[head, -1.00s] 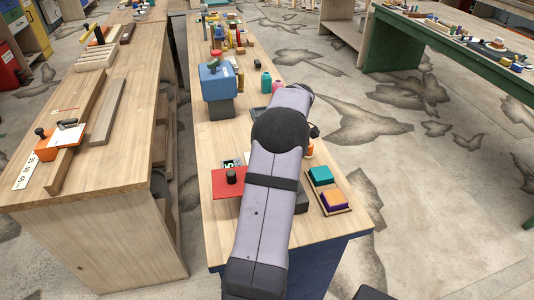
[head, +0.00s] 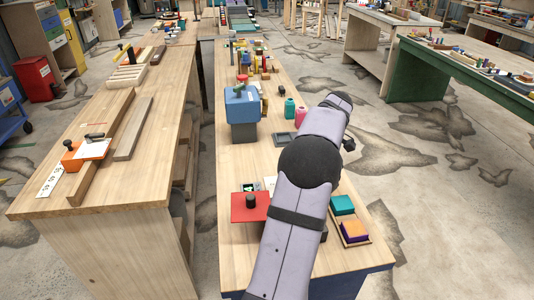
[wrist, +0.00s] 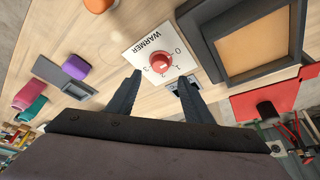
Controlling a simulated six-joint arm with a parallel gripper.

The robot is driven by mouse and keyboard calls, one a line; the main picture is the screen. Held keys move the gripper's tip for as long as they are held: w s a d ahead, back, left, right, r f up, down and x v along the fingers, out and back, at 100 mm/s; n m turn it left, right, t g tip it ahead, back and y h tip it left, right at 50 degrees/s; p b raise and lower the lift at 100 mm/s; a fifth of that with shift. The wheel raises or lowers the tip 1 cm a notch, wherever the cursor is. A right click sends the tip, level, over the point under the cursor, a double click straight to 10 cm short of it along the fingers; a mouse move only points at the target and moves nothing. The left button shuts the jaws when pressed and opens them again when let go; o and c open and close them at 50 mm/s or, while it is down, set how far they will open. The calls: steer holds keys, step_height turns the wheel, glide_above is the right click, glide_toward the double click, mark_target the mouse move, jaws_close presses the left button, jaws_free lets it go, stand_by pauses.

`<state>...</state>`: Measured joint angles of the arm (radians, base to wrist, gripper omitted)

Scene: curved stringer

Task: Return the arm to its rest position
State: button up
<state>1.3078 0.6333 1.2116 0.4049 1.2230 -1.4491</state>
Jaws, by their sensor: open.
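My arm (head: 298,215) reaches up over the bench in the head view, bent at a dark elbow joint. It hides my gripper there. In the wrist view my gripper (wrist: 160,76) is open, with two dark fingers apart and nothing between them. It hangs above the bench top. Beyond the fingertips is a white plate marked WARMER (wrist: 156,48) with a red knob (wrist: 161,62). The plate appears apart from the fingers. No marker of a rest position shows.
A red plate with a black knob (head: 250,203) lies left of my arm. Teal (head: 342,205) and orange-purple (head: 354,230) blocks sit right of it. A dark-framed tan panel (wrist: 255,42) is near the gripper.

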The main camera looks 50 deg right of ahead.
steer(key=w+a+r+g+p, duration=0.1)
steer(key=w+a+r+p, duration=0.3)
steer(key=a, duration=0.9)
steer(key=w+a+g+p, duration=0.2)
steer(key=w+a, duration=0.4)
steer(key=a, duration=0.7)
steer(key=s+a+f+p, duration=0.1)
steer(key=s+a, duration=0.3)
steer(key=a, duration=0.4)
steer(key=s+a+f+g+p, duration=0.1)
steer(key=s+a+p, duration=0.15)
steer(key=a, duration=0.45)
steer(key=s+a+f, duration=0.2)
steer(key=s+a, duration=0.2)
steer(key=a, duration=0.4)
step_height(320, 180, down, 29)
steer(key=b, duration=2.9)
steer(key=shift+d, duration=0.2)
steer(key=shift+s, duration=0.1)
